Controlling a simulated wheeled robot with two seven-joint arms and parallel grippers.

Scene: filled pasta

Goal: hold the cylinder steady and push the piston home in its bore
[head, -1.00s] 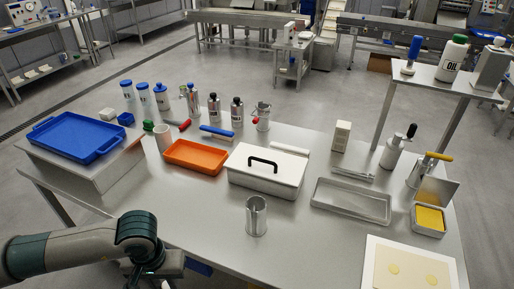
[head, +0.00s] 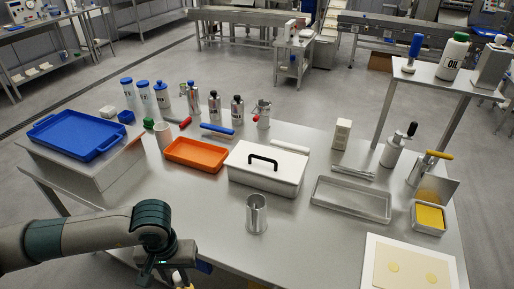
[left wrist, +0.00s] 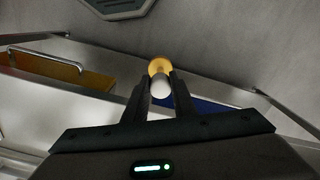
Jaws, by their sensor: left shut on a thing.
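A grey metal cylinder (head: 256,216) stands upright and open at the top on the steel table, near its front. Nothing holds it. My left gripper (head: 180,279) is at the table's front edge, to the left of the cylinder and apart from it. In the left wrist view the gripper (left wrist: 162,88) is shut on a small piece (left wrist: 160,68) with a white rounded end and a yellow-orange disc. It may be the piston, but I cannot tell for certain. Its lower part is cut off in the head view. My right gripper is not in view.
A white box with a black handle (head: 292,180) stands behind the cylinder, and an orange tray (head: 183,166) is back left. A shallow metal tray (head: 318,203) lies to the right, with a pale board (head: 375,243) in front. The table around the cylinder is clear.

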